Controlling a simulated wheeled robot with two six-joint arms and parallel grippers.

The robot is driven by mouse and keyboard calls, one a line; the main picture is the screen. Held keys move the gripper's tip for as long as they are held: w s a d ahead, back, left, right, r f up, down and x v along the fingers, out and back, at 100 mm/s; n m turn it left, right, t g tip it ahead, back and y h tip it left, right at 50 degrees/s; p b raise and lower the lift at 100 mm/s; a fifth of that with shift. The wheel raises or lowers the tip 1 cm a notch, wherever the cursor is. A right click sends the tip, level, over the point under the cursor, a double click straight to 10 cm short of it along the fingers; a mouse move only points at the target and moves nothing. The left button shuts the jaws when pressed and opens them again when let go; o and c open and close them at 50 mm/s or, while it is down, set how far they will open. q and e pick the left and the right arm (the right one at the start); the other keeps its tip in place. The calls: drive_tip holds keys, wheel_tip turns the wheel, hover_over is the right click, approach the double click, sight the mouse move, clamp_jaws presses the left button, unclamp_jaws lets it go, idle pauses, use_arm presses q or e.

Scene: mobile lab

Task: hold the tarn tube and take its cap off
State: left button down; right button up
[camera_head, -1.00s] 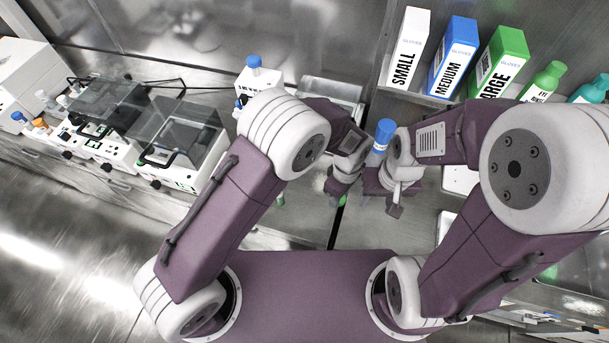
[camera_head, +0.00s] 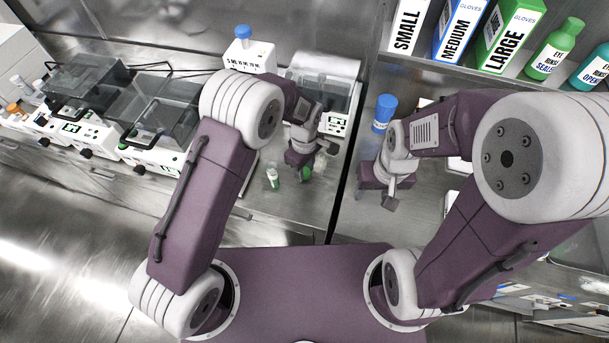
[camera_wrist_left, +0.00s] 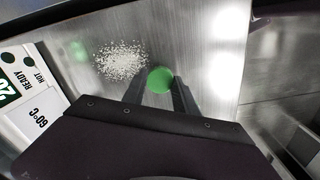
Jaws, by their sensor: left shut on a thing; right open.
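My left gripper (camera_head: 302,165) is low over the steel bench, left of the dark gap. In the left wrist view its fingers (camera_wrist_left: 160,95) are shut on a green-capped tube (camera_wrist_left: 160,79). Only the round green top shows there; the body below is hidden. A bit of green also shows at the fingers in the head view (camera_head: 306,173). I cannot read which tube is the tarn one. My right gripper (camera_head: 389,198) is open and apart, right of the gap.
A blue-capped bottle (camera_head: 382,113) stands behind my right gripper. White granules (camera_wrist_left: 121,60) lie beside the held tube. Lidded instruments (camera_head: 165,115) stand left; glove boxes (camera_head: 460,30) fill the shelf at right.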

use_arm(q)
wheel_tip(320, 180, down, 3)
drive_tip(key=shift+r+b, duration=0.2)
drive_tip(key=shift+b, duration=0.2)
drive_tip(key=shift+w+r+p, duration=0.1)
drive_tip(key=shift+r+p, duration=0.2)
drive_tip(key=shift+f, duration=0.15)
drive_tip(key=c, duration=1)
unclamp_jaws()
drive_tip(key=shift+o, duration=0.2)
wheel_tip(320, 180, up, 12)
drive_tip(key=shift+r, duration=0.2)
drive_tip(key=shift+a, duration=0.1)
